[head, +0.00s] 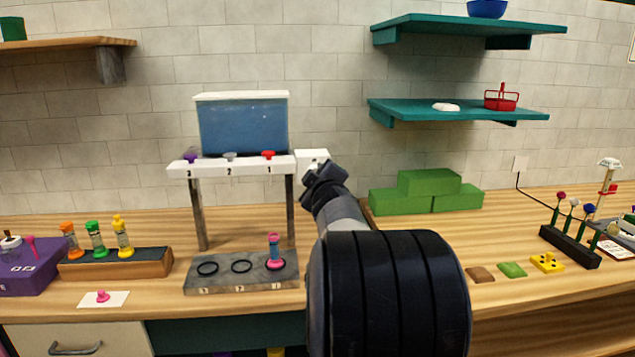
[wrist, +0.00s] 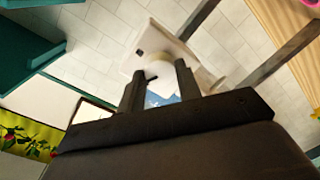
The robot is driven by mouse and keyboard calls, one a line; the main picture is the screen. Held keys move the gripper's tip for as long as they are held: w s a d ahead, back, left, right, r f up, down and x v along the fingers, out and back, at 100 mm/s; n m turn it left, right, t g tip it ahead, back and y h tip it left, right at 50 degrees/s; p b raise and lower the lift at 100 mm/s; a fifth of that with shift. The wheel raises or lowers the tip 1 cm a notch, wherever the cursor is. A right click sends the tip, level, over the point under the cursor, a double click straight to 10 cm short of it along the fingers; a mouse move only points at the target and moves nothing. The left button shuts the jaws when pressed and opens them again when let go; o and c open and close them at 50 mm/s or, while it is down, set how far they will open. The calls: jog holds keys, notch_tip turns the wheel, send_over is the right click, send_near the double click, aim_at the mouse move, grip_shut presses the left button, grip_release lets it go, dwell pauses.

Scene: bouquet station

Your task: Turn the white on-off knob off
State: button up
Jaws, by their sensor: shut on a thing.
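The white on-off knob (wrist: 157,68) is a round, pale knob on a white plate (wrist: 148,45) in the wrist view. It sits between the two dark fingers of my gripper (wrist: 158,78), which is shut on it. A short dark mark shows by the knob; I cannot tell which setting it stands at. In the head view the white plate (head: 311,155) is at the right end of the dispenser's shelf, and my gripper (head: 321,167) is against it, hiding most of the knob.
The dispenser's blue tank (head: 243,125) stands left of my gripper, above a shelf with purple, grey and red knobs. A grey base (head: 215,286) with rings holds a pink and blue vial (head: 275,254). Green foam blocks (head: 428,182) lie to the right. Teal shelves (head: 460,108) hang above.

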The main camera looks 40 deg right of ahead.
jog(key=n+b, duration=0.1)
jog(key=n, duration=0.3)
jog(key=shift+n+b, duration=0.35)
jog(key=shift+n, duration=0.05)
jog(key=shift+h, duration=0.3)
jog(key=o, duration=1)
jog(key=shift+a, duration=0.1)
jog(key=shift+p+v, duration=0.65)
jog(key=shift+v, duration=4.75)
jog(key=shift+r, duration=0.1)
